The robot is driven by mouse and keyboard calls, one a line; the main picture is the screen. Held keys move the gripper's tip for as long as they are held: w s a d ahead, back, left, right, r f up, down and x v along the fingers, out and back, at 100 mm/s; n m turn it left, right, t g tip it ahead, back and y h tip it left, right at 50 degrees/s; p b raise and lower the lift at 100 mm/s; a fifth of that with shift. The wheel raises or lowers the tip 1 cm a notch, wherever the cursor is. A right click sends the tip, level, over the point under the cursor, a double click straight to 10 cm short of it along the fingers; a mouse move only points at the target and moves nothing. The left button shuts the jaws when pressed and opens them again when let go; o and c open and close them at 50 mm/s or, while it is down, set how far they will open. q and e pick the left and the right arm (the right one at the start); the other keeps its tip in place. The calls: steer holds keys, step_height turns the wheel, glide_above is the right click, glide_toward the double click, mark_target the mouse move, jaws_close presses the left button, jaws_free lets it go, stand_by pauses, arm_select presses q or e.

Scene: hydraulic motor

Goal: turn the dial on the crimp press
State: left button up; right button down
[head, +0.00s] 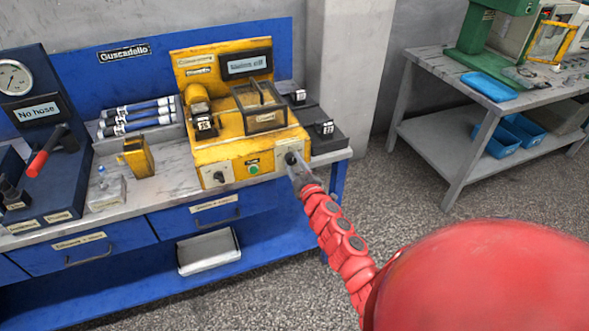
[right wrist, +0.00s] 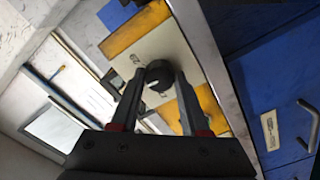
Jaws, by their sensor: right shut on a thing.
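The yellow crimp press (head: 236,150) stands on the blue workbench, with two black dials on its front. The right-hand dial (head: 290,157) is at the press's front right corner. My right gripper (head: 295,166) reaches it from the front, and its fingertips are closed on the dial's sides. In the right wrist view the black dial (right wrist: 158,76), with a pale pointer mark, sits between the two fingertips on a light panel. The left-hand dial (head: 219,176) is untouched. My left gripper is not in view.
A green button (head: 254,168) lies between the dials. A clear guard box (head: 258,107) sits on the press. A yellow block (head: 138,158), hoses (head: 138,116) and a gauge panel (head: 35,95) stand to the left. A grey table (head: 430,140) stands at right, with open floor between.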

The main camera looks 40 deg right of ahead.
steer(key=shift+f+n+b, duration=0.15)
steer(key=shift+n+b, duration=0.15)
steer(key=shift+n, duration=0.6)
steer(key=shift+c, duration=2)
jaws_free()
steer(key=b+v, duration=0.1)
steer(key=v, duration=1.6)
steer(key=shift+s, duration=0.25)
